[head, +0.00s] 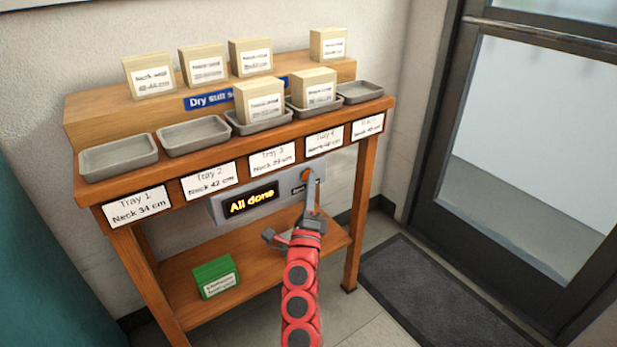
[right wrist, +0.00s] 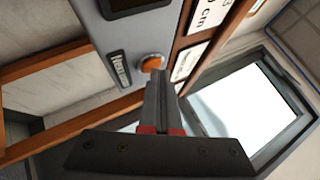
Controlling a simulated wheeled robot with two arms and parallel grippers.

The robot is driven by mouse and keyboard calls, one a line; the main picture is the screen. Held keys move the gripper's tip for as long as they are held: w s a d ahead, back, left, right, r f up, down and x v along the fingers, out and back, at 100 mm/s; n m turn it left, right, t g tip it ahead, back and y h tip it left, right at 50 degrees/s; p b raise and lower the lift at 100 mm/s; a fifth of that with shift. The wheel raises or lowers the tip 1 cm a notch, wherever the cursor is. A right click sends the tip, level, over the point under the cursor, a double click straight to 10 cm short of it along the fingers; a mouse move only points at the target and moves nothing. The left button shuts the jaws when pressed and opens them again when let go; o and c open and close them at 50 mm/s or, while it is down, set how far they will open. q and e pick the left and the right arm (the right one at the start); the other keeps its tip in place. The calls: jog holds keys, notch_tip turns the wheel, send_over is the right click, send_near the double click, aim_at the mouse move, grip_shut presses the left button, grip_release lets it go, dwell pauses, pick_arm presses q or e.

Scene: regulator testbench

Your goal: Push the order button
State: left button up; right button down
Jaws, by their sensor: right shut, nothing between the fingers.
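The order button is a round orange button (head: 306,174) on the right end of a grey panel (head: 222,211) under the table's front edge. The panel's display (head: 250,199) reads "All done". My right gripper (head: 309,184) is shut and empty, with its tips just below the button in the head view. In the right wrist view the orange button (right wrist: 152,63) sits just beyond the fingertips (right wrist: 157,78). I cannot tell whether they touch it. A partly hidden label beside the button shows in both views. My left gripper is not in view.
The wooden table (head: 135,262) carries several grey trays (head: 118,158), two with boxes (head: 259,100). More boxes stand on the raised back shelf (head: 93,107). A green box (head: 213,277) lies on the lower shelf. A dark mat (head: 440,290) and a glass door are at the right.

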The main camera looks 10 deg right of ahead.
dwell(0.5)
jog(key=shift+s+d, duration=0.25)
jog(key=shift+s, duration=0.55)
jog(key=s, duration=0.1)
jog(key=s+d, duration=0.1)
jog(key=s, duration=0.1)
jog(key=s+p, duration=0.1)
jog(key=shift+s+d+r, duration=0.1)
jog(key=shift+s+d, duration=0.2)
jog(key=shift+d, duration=0.05)
